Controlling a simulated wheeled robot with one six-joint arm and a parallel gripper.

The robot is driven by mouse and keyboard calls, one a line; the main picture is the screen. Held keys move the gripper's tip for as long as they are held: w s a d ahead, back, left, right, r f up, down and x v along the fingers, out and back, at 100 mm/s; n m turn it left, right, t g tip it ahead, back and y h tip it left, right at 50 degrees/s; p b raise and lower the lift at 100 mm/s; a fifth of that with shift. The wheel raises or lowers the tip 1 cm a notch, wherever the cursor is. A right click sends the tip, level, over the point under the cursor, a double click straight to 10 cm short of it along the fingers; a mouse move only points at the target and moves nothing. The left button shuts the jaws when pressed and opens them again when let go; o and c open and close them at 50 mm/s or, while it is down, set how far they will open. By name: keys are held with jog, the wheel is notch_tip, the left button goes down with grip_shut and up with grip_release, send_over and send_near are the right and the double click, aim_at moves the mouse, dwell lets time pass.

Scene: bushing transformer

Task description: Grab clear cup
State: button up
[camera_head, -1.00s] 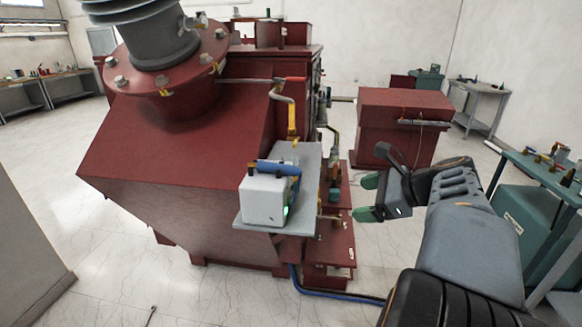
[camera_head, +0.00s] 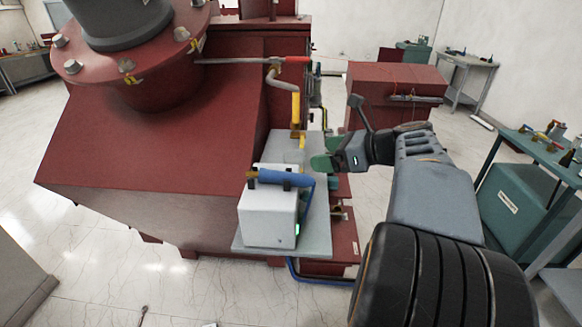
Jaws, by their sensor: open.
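My gripper (camera_head: 325,153) has green fingertips and is open. It is at the right edge of the grey shelf (camera_head: 318,222) on the red transformer, pointing left. A faint, pale, see-through shape (camera_head: 291,156) stands on the back of the shelf, just left of the fingertips and below a yellow pipe. It looks like the clear cup, but its outline is hard to make out. A small gap seems to lie between it and the fingertips. Nothing shows between the fingers.
A white box (camera_head: 267,218) with a blue handle (camera_head: 285,178) stands at the front of the shelf. A yellow pipe (camera_head: 295,108) comes down behind the shelf. The red transformer body (camera_head: 150,140) fills the left. A teal bench (camera_head: 530,155) with tools stands at the right.

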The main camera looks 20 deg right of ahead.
aim_at(286, 158)
jog(key=shift+p+x, duration=0.75)
jog(key=shift+x, duration=4.05)
jog(key=shift+d+f, duration=0.2)
jog(key=shift+d, duration=0.05)
jog(key=c, duration=1.1)
jog(key=shift+r, duration=0.1)
